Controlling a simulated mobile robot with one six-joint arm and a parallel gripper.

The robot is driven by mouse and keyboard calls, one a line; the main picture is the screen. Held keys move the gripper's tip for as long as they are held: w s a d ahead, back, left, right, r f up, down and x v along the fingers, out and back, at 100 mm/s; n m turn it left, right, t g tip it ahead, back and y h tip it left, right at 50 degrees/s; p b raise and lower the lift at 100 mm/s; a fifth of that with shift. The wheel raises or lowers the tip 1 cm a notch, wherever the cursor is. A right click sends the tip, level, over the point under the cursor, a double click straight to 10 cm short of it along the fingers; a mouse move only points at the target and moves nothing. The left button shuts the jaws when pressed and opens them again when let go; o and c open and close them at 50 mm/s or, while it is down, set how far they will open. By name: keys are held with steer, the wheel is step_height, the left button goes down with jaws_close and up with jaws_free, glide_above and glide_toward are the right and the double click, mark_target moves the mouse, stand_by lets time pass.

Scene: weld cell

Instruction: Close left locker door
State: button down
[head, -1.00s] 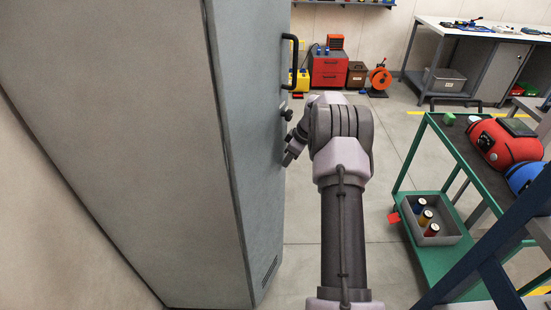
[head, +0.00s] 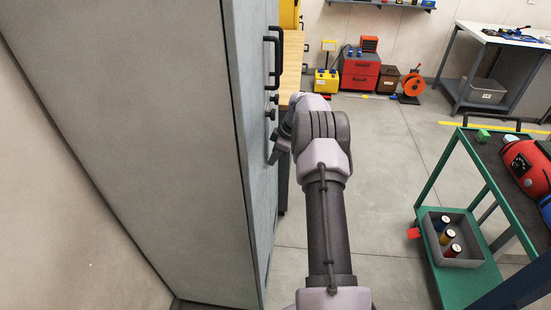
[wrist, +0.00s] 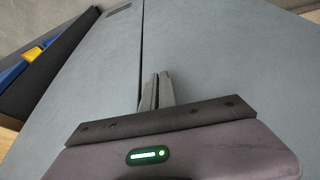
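The tall grey locker (head: 120,120) fills the left of the head view. Its door front (head: 253,170) is seen at a steep angle, with a black bar handle (head: 276,58) and dark knobs (head: 271,107) below it. My gripper (head: 274,158) is at the door front, below the knobs, partly hidden by my wrist. In the wrist view a thin dark seam (wrist: 142,45) runs between two grey panels that look nearly flush. My gripper's fingers (wrist: 156,92) are together and empty, over the panels by the seam. I cannot tell whether they touch.
A wooden-topped bench (head: 291,65) stands just beyond the locker. A green cart (head: 470,283) with a grey bin (head: 470,258) is on the right. Red drawers (head: 360,75) and an orange reel (head: 413,84) stand at the back. Floor between locker and cart is clear.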

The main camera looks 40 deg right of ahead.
steer(key=shift+w+a+r, duration=0.2)
steer(key=p+v, duration=0.5)
steer(key=v, duration=1.2)
steer(key=shift+s+d, duration=0.2)
